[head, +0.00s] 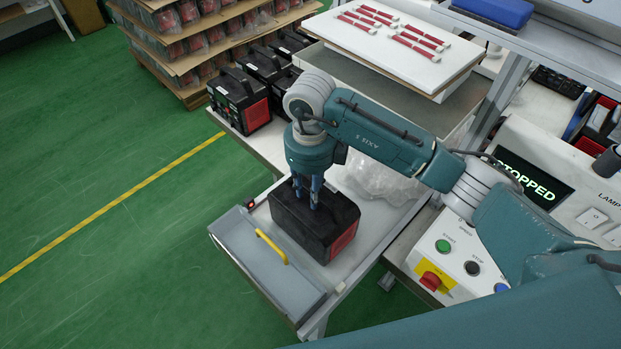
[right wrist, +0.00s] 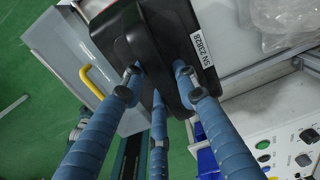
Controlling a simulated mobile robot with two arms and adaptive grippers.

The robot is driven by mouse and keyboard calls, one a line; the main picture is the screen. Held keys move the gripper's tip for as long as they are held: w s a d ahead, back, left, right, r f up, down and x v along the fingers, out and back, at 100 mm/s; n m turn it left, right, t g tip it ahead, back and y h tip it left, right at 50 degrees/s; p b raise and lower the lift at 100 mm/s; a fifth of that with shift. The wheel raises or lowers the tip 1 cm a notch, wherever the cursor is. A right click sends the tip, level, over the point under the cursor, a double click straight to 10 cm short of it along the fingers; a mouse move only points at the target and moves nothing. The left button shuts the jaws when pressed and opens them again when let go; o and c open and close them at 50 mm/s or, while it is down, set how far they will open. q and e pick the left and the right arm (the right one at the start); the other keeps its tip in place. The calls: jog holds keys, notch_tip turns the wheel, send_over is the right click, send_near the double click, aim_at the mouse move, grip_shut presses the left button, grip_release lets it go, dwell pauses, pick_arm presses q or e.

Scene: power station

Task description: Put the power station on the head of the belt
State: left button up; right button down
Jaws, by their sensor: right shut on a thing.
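A black power station (head: 308,228) with a red side panel is over the near end of a light surface, which may be the belt (head: 376,228). I cannot tell whether it rests there or hangs just above. My right gripper (head: 307,200) comes down from above and is shut on its top. In the right wrist view, my right gripper's blue fingers (right wrist: 157,92) are around the top grip of the power station (right wrist: 184,45), and a serial label shows on its edge. The fingers hide part of the top. My left gripper is not in view.
A grey tray-like end piece (head: 250,268) with a yellow handle (head: 272,247) adjoins the power station. Crumpled clear plastic (head: 378,180) lies behind it. Several more power stations (head: 240,98) stand at the back. A control panel (head: 455,262) stands at right; its screen reads STOPPED.

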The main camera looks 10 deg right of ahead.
jog(key=shift+w+r, duration=0.1)
jog(key=shift+w, duration=0.05)
jog(key=c, duration=1.7)
grip_release()
jog(key=shift+f, duration=0.25)
jog(key=o, duration=0.4)
jog(key=shift+s, duration=0.2)
jog(key=shift+c, duration=0.2)
jog(key=shift+r, duration=0.1)
jog(key=shift+r+b, duration=0.35)
jog(key=shift+r, duration=0.05)
notch_tip(320, 180, up, 11)
jog(key=b, duration=0.2)
jog(key=shift+b, duration=0.35)
